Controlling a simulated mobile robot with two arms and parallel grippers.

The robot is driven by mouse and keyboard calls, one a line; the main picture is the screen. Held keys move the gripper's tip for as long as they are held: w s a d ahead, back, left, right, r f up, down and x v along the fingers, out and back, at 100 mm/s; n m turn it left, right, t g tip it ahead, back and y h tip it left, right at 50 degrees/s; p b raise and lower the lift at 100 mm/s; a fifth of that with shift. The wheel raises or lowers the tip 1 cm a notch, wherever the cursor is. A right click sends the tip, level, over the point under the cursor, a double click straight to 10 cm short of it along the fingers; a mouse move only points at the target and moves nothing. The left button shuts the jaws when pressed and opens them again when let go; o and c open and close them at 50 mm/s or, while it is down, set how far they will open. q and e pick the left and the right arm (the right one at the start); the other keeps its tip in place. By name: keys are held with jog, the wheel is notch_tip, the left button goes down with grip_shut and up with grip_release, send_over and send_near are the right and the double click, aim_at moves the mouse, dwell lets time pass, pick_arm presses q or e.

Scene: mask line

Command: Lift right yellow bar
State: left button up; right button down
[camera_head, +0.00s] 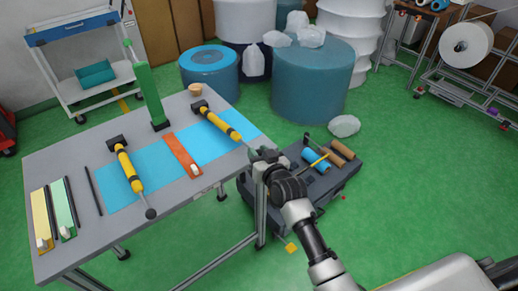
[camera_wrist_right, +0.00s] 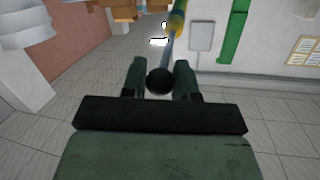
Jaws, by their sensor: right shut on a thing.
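The right yellow bar (camera_head: 220,125) runs from a black block (camera_head: 199,106) at the table's back toward the near right edge. A thin rod continues from it to my right gripper (camera_head: 262,156). In the right wrist view, the fingers of my right gripper (camera_wrist_right: 160,78) are around a black ball (camera_wrist_right: 160,82) at the rod's end; the yellow part (camera_wrist_right: 176,22) shows beyond. The left yellow bar (camera_head: 129,170), with its own black block and ball end, lies toward the table's left. I cannot tell how high the right bar's end is above the table. My left gripper is not in view.
The grey table (camera_head: 75,167) carries blue mats, an orange strip (camera_head: 183,155), a green post (camera_head: 150,95) and yellow and green strips at left. A dark crate (camera_head: 342,178) with rolls stands on the floor beside it. Large drums (camera_head: 312,80) stand behind.

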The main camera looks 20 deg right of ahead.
jog(key=shift+w+r, duration=0.1)
jog(key=shift+r, duration=0.2)
jog(key=c, duration=0.9)
grip_release()
jog(key=shift+r, duration=0.1)
jog(key=shift+s, duration=0.25)
jog(key=b+v, duration=0.1)
jog(key=v, duration=0.9)
jog(key=shift+s, duration=0.2)
